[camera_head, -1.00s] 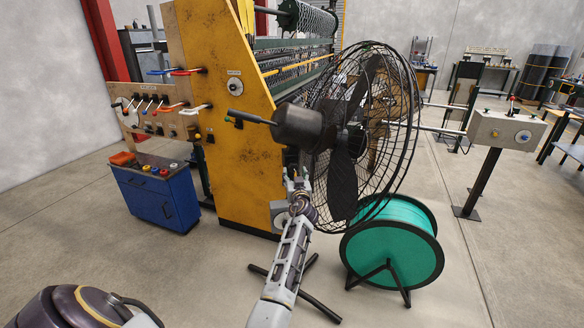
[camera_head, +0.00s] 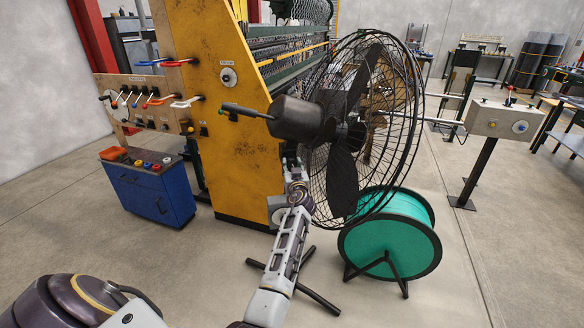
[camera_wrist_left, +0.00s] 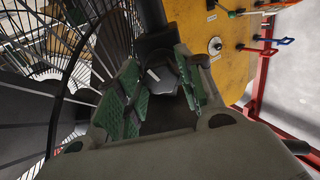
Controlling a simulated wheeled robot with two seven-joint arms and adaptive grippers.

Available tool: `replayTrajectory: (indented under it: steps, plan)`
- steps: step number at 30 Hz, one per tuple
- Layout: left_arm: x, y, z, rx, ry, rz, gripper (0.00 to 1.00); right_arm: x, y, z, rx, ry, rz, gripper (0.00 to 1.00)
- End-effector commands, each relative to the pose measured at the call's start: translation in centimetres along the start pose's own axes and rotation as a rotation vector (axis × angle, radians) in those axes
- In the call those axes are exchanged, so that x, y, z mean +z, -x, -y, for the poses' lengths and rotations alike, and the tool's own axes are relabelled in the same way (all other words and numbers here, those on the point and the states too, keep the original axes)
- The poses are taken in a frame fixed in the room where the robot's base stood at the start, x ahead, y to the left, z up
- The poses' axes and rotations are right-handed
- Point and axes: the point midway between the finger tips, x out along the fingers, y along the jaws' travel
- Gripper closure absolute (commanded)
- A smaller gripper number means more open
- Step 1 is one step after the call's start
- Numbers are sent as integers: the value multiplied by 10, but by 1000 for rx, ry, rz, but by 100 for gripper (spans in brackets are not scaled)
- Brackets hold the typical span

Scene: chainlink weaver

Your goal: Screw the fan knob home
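My right gripper is not in view.
The fan's wire cage (camera_wrist_left: 55,70) is close beside the left gripper. The yellow machine panel (camera_head: 240,160) stands behind it. A green wire spool (camera_head: 390,235) sits on a stand below the fan. A blue cabinet (camera_head: 150,195) is at the left. Open floor lies in front.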

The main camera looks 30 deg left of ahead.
Motion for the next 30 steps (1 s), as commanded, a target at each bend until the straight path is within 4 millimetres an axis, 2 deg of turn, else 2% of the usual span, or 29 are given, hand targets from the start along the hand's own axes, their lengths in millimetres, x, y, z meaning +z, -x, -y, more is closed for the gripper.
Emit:
replayTrajectory:
  steps: [1,5,16,30]
  plan:
    - [0,0,0,0,0,0,73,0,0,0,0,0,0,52]
    - [0,0,0,0,0,0,89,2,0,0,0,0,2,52]
    - [-1,0,0,1,-32,2,89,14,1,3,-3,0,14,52]
    - [-2,0,0,1,-254,23,89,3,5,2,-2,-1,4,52]
